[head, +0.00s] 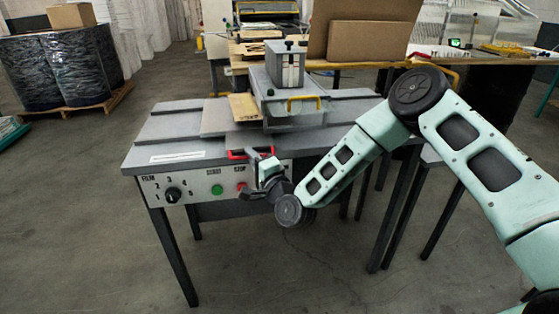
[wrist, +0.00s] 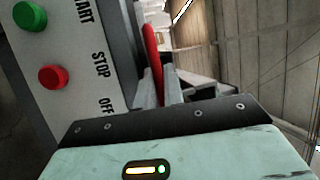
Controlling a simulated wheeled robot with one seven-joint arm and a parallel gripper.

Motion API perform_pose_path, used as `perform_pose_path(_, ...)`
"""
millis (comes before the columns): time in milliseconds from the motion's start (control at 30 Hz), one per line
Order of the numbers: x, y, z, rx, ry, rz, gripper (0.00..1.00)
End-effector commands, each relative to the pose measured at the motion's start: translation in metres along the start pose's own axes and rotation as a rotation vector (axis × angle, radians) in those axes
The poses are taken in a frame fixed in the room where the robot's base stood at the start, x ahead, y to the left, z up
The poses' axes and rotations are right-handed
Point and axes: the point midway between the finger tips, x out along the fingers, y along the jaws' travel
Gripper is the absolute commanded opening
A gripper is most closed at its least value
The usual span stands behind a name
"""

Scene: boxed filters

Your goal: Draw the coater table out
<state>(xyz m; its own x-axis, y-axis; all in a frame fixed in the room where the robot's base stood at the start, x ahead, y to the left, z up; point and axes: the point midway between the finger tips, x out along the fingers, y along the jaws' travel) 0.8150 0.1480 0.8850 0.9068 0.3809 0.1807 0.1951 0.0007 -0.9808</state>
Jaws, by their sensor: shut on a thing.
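The coater is a grey bench with a slotted top (head: 165,128) and a white front panel carrying a film dial, a green START button and a red STOP button. A dark grey sliding table (head: 272,139) lies at its front edge, with a red handle (head: 237,154) on its front. My gripper (head: 256,158) is at this handle, in front of the panel. In the wrist view the two fingers (wrist: 160,87) are shut on the red handle (wrist: 152,48), one on each side. The arm hides the right part of the panel.
A grey coating head (head: 286,65) with a yellow-handled clear box (head: 305,108) stands over the top. A tan board (head: 243,107) lies beside it. A workbench with cardboard boxes (head: 367,40) is behind. The floor in front (head: 120,250) is clear.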

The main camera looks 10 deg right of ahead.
Motion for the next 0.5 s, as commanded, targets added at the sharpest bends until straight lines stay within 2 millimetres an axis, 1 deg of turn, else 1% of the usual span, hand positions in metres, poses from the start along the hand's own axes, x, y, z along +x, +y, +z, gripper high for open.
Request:
perform_pose_path(33, 0.005, 0.004, 0.019, 0.004, -0.011, -0.001, 0.0)
perform_pose_path(200, 0.022, 0.004, 0.064, 0.004, -0.011, -0.002, 0.0)
perform_pose_path(400, 0.042, 0.004, 0.111, 0.003, -0.01, -0.002, 0.0)
perform_pose_path(500, 0.05, 0.004, 0.13, 0.002, -0.01, -0.001, 0.0)
